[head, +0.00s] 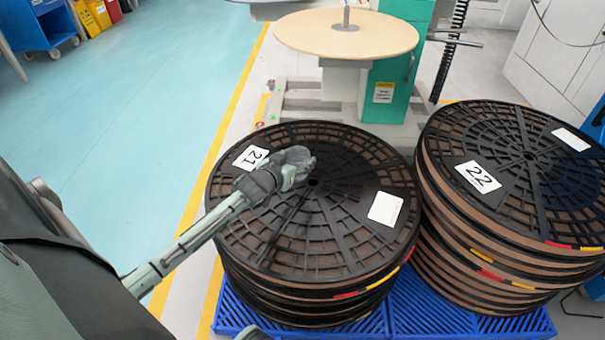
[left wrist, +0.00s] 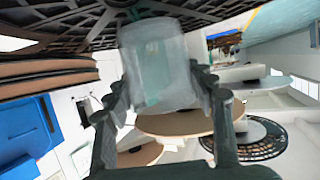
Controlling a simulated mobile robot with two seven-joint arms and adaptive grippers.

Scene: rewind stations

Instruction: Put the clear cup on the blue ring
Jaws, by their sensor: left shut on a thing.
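My left gripper (head: 283,172) reaches in over the black reel marked 21. It is shut on the clear cup (head: 297,156), a small greyish see-through thing at its tip. In the left wrist view the cup (left wrist: 157,65) fills the space between the two fingers (left wrist: 160,100), with its far end close to the reel's spokes. I cannot tell whether the cup touches the reel. I see no blue ring in either view. My right gripper is not in view.
The reel stack marked 21 (head: 300,235) and the stack marked 22 (head: 470,205) stand side by side on a blue pallet (head: 430,318). Behind them is a green machine (head: 385,95) with a round tan plate (head: 345,38). Open floor lies to the left.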

